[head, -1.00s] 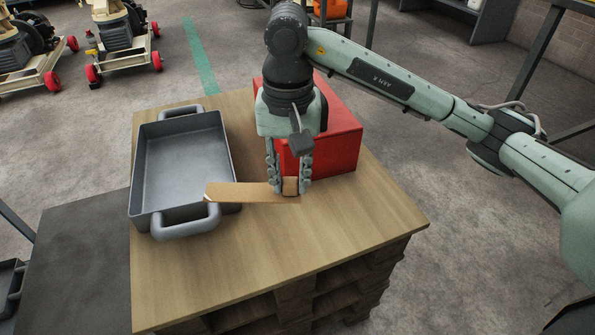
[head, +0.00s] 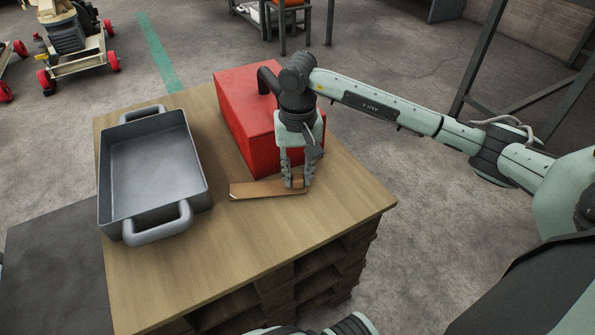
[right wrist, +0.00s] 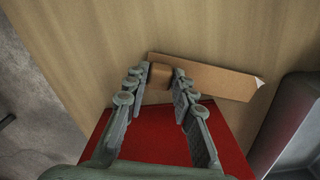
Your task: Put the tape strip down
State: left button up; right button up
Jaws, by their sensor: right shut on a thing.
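The tape strip (head: 256,189) is a flat tan strip with a small brown block at one end. My right gripper (head: 298,184) points down and is shut on that block, as the right wrist view also shows between the fingertips (right wrist: 160,77). The strip extends left from the fingers towards the pan, over bare wooden tabletop, at or very near the surface; I cannot tell whether it touches. In the right wrist view the strip (right wrist: 215,82) runs right, its far end tip pale. My left gripper is not in view.
A grey two-handled pan (head: 203,165) stands on the wooden tabletop (head: 250,240) left of the strip. A red box (head: 243,113) stands right behind my right gripper. Bare wood lies in front of the strip. A dark surface (head: 50,250) adjoins at the left.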

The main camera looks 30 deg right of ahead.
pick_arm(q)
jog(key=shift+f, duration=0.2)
pick_arm(e)
jog(key=shift+f, duration=0.1)
jog(key=shift+f, duration=0.1)
jog(key=o, duration=0.8)
jog(key=shift+c, duration=0.2)
jog(key=shift+o, duration=0.9)
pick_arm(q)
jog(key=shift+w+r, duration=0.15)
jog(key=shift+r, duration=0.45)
